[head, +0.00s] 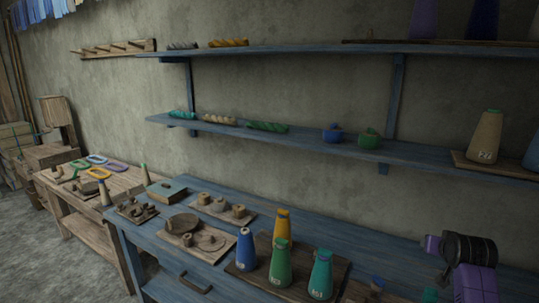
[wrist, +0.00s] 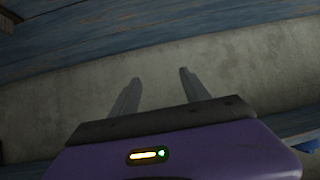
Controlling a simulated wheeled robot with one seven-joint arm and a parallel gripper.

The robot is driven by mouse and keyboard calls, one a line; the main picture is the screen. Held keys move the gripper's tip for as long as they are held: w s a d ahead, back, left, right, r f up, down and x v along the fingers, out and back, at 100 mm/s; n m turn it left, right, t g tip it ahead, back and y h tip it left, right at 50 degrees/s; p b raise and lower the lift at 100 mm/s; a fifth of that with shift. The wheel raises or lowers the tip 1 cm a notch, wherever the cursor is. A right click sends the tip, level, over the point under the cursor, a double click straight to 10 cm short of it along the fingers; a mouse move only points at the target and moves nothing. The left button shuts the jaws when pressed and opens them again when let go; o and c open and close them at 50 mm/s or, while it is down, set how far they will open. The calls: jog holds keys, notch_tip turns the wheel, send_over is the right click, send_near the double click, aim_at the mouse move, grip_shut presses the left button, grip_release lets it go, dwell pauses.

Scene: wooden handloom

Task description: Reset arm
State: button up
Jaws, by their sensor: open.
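My gripper (wrist: 161,77) shows in the wrist view with its two grey fingers spread apart and nothing between them. Its purple body and dark plate fill the bottom of that view. Beyond the fingers is bare wall, with blue boards above and at the lower right. In the head view, my purple and black arm stands at the lower right, in front of the blue table (head: 365,235). I cannot make out the fingers in the head view.
Several cones, among them a blue cone (head: 245,249), a yellow cone (head: 282,226) and a green cone (head: 281,264), stand on a dark board on the table. Blue shelves (head: 300,143) run along the wall above, with a tan cone (head: 485,137) at the right.

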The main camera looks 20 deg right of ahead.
jog(key=s+a+f+n+t, duration=0.2)
jog(key=s+a+t, duration=0.3)
jog(key=a, duration=0.9)
jog(key=s+a+f+n+t, duration=0.1)
jog(key=s+a+n+t, duration=0.15)
jog(key=s+a, duration=0.75)
jog(key=s+a+n+y+b, duration=0.1)
jog(key=s+a+n+y, duration=0.3)
jog(key=s+a, duration=1.9)
jog(key=a+y, duration=0.1)
jog(key=y, duration=0.2)
jog(key=shift+s+r+n+g+y+b, duration=0.3)
jog(key=shift+s+n+g+b, duration=0.05)
jog(key=shift+b, duration=0.05)
